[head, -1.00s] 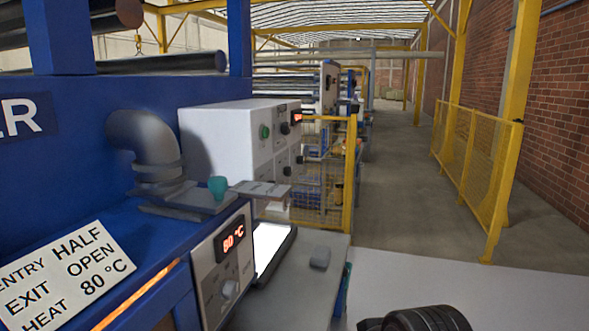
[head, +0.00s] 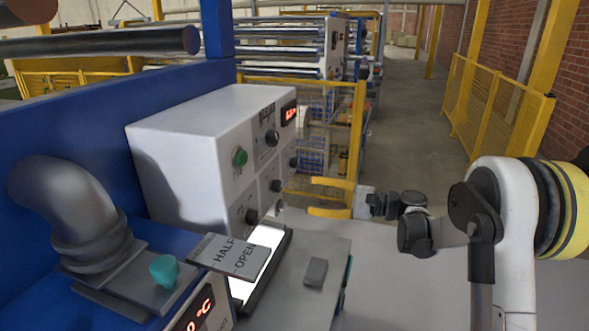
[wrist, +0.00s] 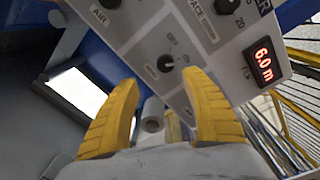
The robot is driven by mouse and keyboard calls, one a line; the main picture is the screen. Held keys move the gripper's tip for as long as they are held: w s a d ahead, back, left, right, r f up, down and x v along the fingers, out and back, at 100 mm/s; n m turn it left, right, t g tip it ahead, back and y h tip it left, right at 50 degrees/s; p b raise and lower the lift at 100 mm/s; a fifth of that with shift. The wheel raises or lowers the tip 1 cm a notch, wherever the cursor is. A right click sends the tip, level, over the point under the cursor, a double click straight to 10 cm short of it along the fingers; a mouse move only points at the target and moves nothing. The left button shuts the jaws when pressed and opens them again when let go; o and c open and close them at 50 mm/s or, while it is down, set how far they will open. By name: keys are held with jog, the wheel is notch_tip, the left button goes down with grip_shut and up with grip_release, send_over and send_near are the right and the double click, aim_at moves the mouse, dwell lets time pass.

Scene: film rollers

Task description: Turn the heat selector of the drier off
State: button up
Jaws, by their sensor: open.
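The drier's white control box (head: 190,140) stands left of centre in the head view, with several dark knobs and a green button on its face. A black selector knob (wrist: 166,62) with small position marks shows in the wrist view, just beyond and between my fingertips; its label is too small to read. My gripper (head: 316,197) has yellow fingers, open and empty, to the right of the box face and apart from it. The fingers also show in the wrist view (wrist: 161,82). A separate panel with a red °C display (head: 199,313) is cut off at the bottom edge.
A plate reading HALF and OPEN (head: 232,254) and a lit white screen (head: 258,266) lie below the box. A grey elbow pipe (head: 68,205) and teal knob (head: 164,268) are at left. Yellow fencing (head: 356,130) stands behind my gripper. The aisle at right is open.

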aim_at(282, 187)
jog(key=shift+y, duration=0.3)
jog(key=x, duration=0.5)
jog(key=w+b+x, duration=0.1)
jog(key=x, duration=0.4)
jog(key=shift+w+b, duration=0.15)
jog(key=shift+b, duration=0.15)
jog(key=shift+r, duration=0.1)
jog(key=shift+c, duration=0.5)
jog(key=c, duration=1.1)
